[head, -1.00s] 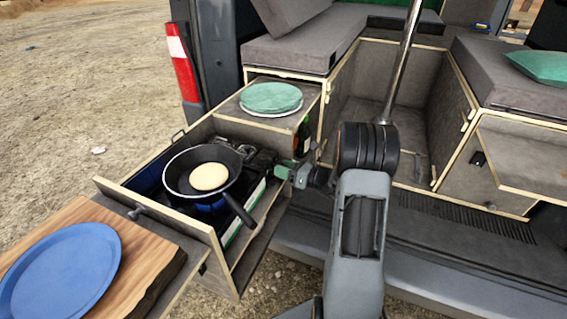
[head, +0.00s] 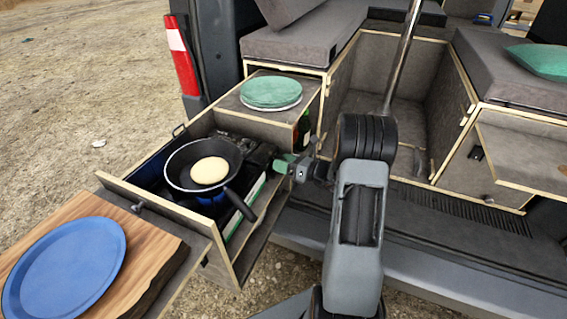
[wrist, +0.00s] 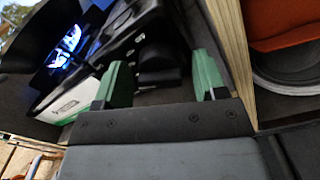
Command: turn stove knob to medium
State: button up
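The camp stove (head: 232,228) sits in the pulled-out drawer, with a white and green front panel that also shows in the wrist view (wrist: 72,104). A blue flame (wrist: 68,45) burns under the pan. A black knob-like part (wrist: 158,62) is in the wrist view, between my gripper's green fingers. My gripper (wrist: 160,68) is open, with a finger on each side of that part and gaps visible. In the head view my gripper (head: 284,163) is at the drawer's right side. The knob's markings and angle cannot be read.
A black frying pan (head: 180,180) with a pancake (head: 210,170) sits on the burner, its handle pointing towards the lower right. Drawer walls (head: 170,222) hem in the stove. A bottle (head: 304,128) stands behind my gripper. A blue plate (head: 65,268) lies on a wooden board (head: 150,255).

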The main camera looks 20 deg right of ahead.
jog(key=v, duration=1.4)
dwell(0.5)
jog(key=s+a+f+n+g+h+p, duration=0.15)
jog(key=s+a+n+g+h, duration=0.25)
jog(key=s+a+n+g, duration=0.95)
jog(key=a+r+n+t+h+p, duration=0.2)
jog(key=a+r+n+h+p, duration=0.1)
jog(key=r+n, duration=0.6)
jog(key=a+r+n+t+h+p, duration=0.2)
jog(key=a+r+n+h+p, duration=0.1)
jog(key=r+n, duration=0.7)
jog(key=shift+w+a+h+p, duration=0.15)
jog(key=shift+w+h+p, duration=0.4)
jog(key=shift+h, duration=0.55)
